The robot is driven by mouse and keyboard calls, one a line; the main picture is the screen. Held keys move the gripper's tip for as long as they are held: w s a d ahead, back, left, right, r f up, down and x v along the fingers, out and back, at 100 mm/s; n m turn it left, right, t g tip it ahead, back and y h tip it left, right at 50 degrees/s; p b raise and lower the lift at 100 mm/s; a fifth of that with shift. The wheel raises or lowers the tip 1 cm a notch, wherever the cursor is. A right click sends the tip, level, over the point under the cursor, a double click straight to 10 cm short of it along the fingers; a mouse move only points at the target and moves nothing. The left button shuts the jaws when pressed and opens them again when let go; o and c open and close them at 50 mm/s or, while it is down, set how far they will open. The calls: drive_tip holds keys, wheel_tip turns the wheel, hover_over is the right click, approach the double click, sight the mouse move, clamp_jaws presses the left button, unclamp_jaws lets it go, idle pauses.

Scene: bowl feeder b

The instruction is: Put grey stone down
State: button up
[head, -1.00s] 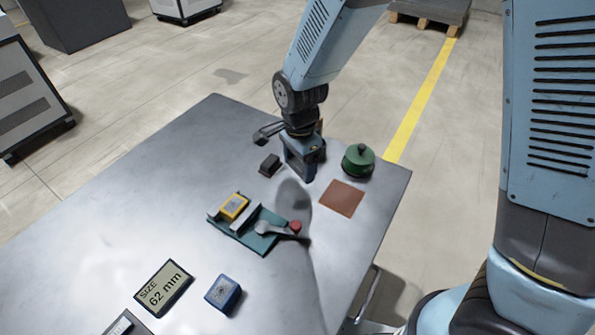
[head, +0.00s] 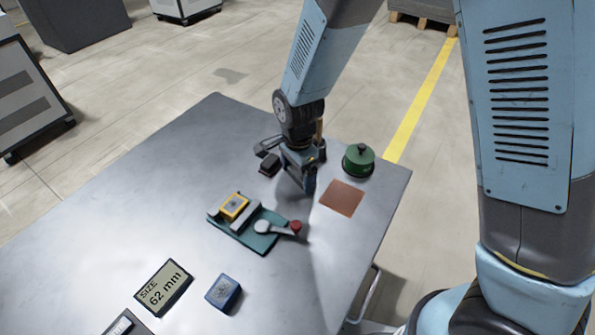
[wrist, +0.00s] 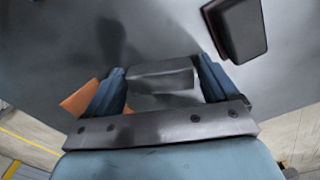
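My gripper (head: 305,184) is low over the far right part of the metal table (head: 160,190), left of a brown square pad (head: 342,198). In the wrist view a grey stone (wrist: 160,76), a plain grey block, sits between the two blue fingers (wrist: 161,88). The fingers appear to press on both its sides. In the head view the stone is hidden by the gripper. I cannot tell whether the stone touches the table.
A dark block (head: 269,164) lies left of my gripper; it also shows in the wrist view (wrist: 236,26). A green lidded pot (head: 358,160) stands to the right. A teal fixture (head: 262,238) with a lever, a size display (head: 163,287) and a blue block (head: 222,292) lie nearer.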

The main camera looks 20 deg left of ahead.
sight(298, 173)
drive_tip(key=shift+o, duration=0.9)
drive_tip(key=shift+r, duration=0.15)
wheel_tip(298, 173, up, 12)
drive_tip(key=w+d+r+n+t+y, duration=0.1)
drive_tip(key=w+d+r+n, duration=0.1)
drive_tip(key=d+r, duration=0.65)
drive_tip(key=w+d+r+n+t+y, duration=0.15)
drive_tip(key=d+r, duration=0.35)
drive_tip(key=d, duration=0.7)
drive_tip(key=s+d+r+n+t+h, duration=0.1)
drive_tip(key=s+d+r+n, duration=0.1)
drive_tip(key=d, duration=0.6)
drive_tip(key=s+d+r+n+t+h, duration=0.1)
drive_tip(key=s+d+r+n+t, duration=0.1)
drive_tip(key=s+d+r, duration=0.2)
drive_tip(key=s+d, duration=0.3)
drive_tip(key=d, duration=0.2)
drive_tip(key=shift+s+d+r, duration=0.2)
drive_tip(key=shift+d+r, duration=0.05)
drive_tip(key=shift+r, duration=0.1)
